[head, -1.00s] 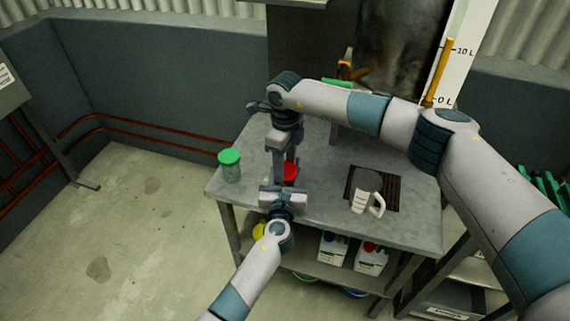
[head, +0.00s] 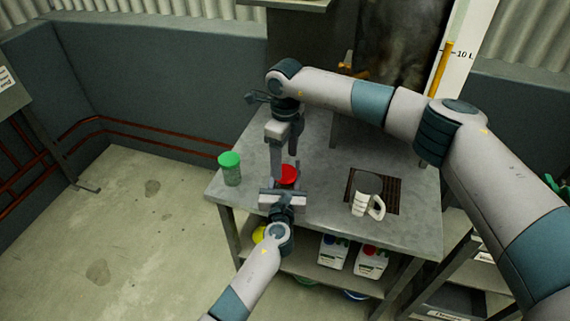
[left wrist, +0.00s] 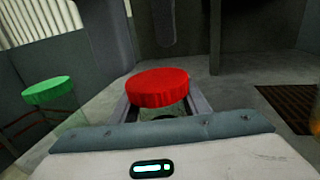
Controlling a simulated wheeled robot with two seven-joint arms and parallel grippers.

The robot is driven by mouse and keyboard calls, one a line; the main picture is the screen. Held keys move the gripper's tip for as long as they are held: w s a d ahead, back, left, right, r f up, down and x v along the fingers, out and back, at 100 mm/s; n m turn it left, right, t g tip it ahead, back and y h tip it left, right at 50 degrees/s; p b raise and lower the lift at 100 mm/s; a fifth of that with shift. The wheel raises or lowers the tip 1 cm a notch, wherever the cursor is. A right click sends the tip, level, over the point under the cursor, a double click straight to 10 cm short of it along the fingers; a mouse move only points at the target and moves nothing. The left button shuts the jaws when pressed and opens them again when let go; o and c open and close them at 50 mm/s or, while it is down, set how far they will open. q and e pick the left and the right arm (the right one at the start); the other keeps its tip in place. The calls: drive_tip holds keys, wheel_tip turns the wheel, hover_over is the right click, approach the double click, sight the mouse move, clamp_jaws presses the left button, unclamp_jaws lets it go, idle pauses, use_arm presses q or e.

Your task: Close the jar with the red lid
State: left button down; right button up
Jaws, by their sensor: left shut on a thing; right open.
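The red lid (head: 288,174) sits on top of a jar on the grey workbench; it also shows in the left wrist view (left wrist: 158,87). My left gripper (head: 285,189) is shut around the jar body below the lid, with its fingers on both sides in the left wrist view (left wrist: 161,111). Most of the jar is hidden by the lid and the gripper. My right gripper (head: 284,168) points down at the lid from above, its fingers parted. I cannot tell how tightly the lid sits on the jar.
A jar with a green lid (head: 230,168) stands at the bench's left side. A white jug (head: 362,205) stands by the dark grate (head: 390,191) on the right. White containers (head: 333,252) stand on the lower shelf. The workbench (head: 325,197) is bare between lid and jug.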

sight(285, 172)
drive_tip(key=shift+r, duration=0.4)
drive_tip(key=shift+c, duration=0.4)
drive_tip(key=n, duration=0.1)
drive_tip(key=r+n, duration=0.1)
drive_tip(key=shift+n, duration=0.3)
drive_tip(key=n, duration=0.2)
drive_tip(key=r+n, duration=0.1)
drive_tip(key=shift+r+n, duration=0.1)
drive_tip(key=shift+n, duration=0.3)
drive_tip(key=n, duration=0.2)
drive_tip(key=r+n, duration=0.1)
drive_tip(key=n, duration=0.1)
drive_tip(key=shift+r, duration=0.15)
drive_tip(key=shift+f, duration=4)
